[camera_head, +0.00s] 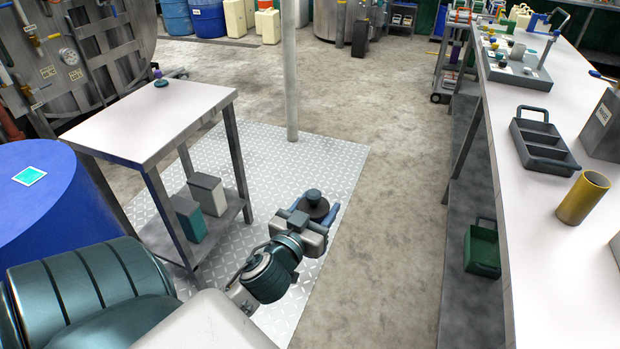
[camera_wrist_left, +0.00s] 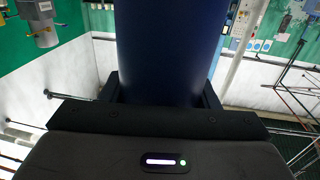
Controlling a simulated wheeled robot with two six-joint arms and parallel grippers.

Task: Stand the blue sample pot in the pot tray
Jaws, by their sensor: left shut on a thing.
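My left gripper (camera_head: 314,212) is above the metal floor plate, to the right of the small white-topped table. My right gripper is not in view.
The long white bench (camera_head: 520,215) also carries a dark divided caddy (camera_head: 552,162), a brass-coloured cylinder (camera_head: 583,198) and a grey box (camera_head: 606,127). The small table (camera_head: 150,118) and blue drum (camera_head: 40,220) stand at left. A pole (camera_head: 291,70) rises behind the gripper. Open floor lies between.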

